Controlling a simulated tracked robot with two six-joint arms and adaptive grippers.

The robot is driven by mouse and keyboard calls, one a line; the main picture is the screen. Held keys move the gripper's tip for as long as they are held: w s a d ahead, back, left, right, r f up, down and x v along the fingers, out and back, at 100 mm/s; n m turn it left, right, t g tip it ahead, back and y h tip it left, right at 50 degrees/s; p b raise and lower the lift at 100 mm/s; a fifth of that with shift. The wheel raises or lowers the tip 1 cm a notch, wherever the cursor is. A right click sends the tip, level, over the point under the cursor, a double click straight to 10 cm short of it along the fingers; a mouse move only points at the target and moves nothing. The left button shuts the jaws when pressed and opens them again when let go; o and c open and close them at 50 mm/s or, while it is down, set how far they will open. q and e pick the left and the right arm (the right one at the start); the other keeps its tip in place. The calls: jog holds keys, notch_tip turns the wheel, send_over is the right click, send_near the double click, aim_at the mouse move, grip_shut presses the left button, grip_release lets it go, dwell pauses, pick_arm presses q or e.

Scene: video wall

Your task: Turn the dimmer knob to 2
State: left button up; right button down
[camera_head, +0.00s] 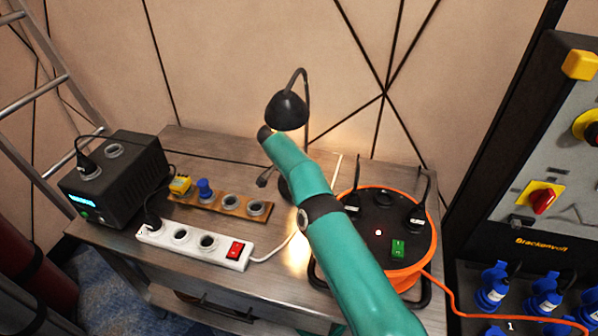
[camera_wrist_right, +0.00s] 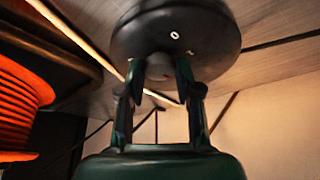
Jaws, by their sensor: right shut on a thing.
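A black desk lamp (camera_head: 287,110) stands on the wooden cabinet, with warm light below its shade. The right wrist view shows its round dark base (camera_wrist_right: 150,32) with a white 0 and another small unclear mark. The grey dimmer knob (camera_wrist_right: 160,67) is at the edge of this base. My right gripper (camera_wrist_right: 159,78) has one finger on each side of the knob and is shut on it. The knob's pointer and setting cannot be read. In the head view my teal right arm hides most of the lamp's base and the knob. My left gripper is not in view.
A white power strip (camera_head: 215,250), a wooden socket board (camera_head: 218,203) and a black power supply (camera_head: 125,165) stand left of the lamp. An orange cable reel (camera_head: 405,278) stands to the right; its orange winding (camera_wrist_right: 20,105) shows near the gripper. A grey panel (camera_head: 550,170) is farther right.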

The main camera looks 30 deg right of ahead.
jog(key=shift+a, duration=0.15)
dwell(0.3)
jog(key=c, duration=0.9)
grip_release()
jog(key=shift+o, duration=0.6)
jog(key=shift+w+a+r, duration=0.1)
jog(key=shift+a+r, duration=0.05)
jog(key=shift+r, duration=0.25)
jog(key=shift+a+r, duration=0.1)
jog(key=shift+a, duration=0.15)
jog(key=a, duration=0.7)
jog(key=s+a, duration=0.1)
jog(key=a, duration=0.3)
jog(key=shift+a, duration=0.3)
